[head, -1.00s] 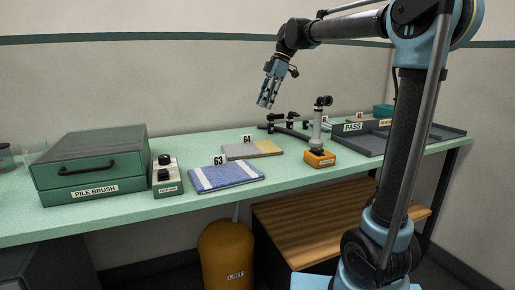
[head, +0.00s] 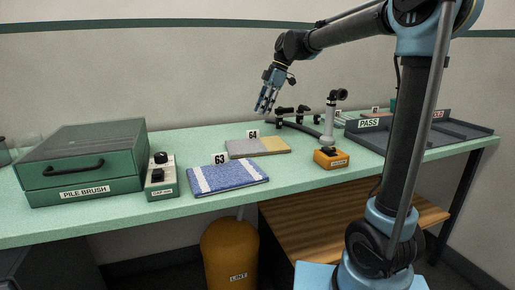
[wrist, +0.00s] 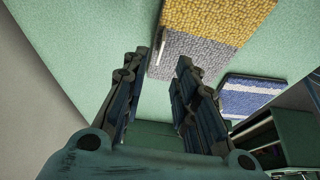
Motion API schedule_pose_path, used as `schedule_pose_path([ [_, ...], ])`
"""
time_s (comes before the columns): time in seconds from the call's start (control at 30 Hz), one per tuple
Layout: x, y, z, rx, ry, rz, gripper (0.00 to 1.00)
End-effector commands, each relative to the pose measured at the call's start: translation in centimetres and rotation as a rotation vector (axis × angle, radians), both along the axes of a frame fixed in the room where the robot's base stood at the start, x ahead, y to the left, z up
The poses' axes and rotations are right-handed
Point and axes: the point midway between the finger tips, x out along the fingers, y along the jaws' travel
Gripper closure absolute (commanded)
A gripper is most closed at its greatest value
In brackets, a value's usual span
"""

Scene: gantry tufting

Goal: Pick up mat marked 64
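The mat marked 64 (head: 242,149) lies flat on the green bench, its left part grey and its right part yellow, with a small "64" tag (head: 253,134) at its back edge. My gripper (head: 264,110) is raised above the back of the bench, over and slightly right of the mat, pointing down. In the wrist view the gripper's two fingers (wrist: 157,90) stand apart with nothing between them. The grey and yellow mat (wrist: 200,60) shows beyond the fingertips there, apart from them.
A blue and white mat tagged 63 (head: 228,176) lies in front. To the left are a control box (head: 161,180) and the pile brush box (head: 87,168). To the right stand an orange-based device (head: 331,158), black fixtures (head: 295,115) and a grey PASS tray (head: 410,138).

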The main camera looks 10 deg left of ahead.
Motion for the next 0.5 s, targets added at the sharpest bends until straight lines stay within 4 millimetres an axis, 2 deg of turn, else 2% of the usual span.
schedule_pose_path([
  [0.1,-0.3,0.6,-1.8,0.0,0.0,0.0,0.73],
  [0.2,-0.5,1.0,-2.9,0.0,0.0,-0.001,0.73],
  [0.5,-0.9,1.8,-4.7,0.0,0.0,0.0,0.73],
])
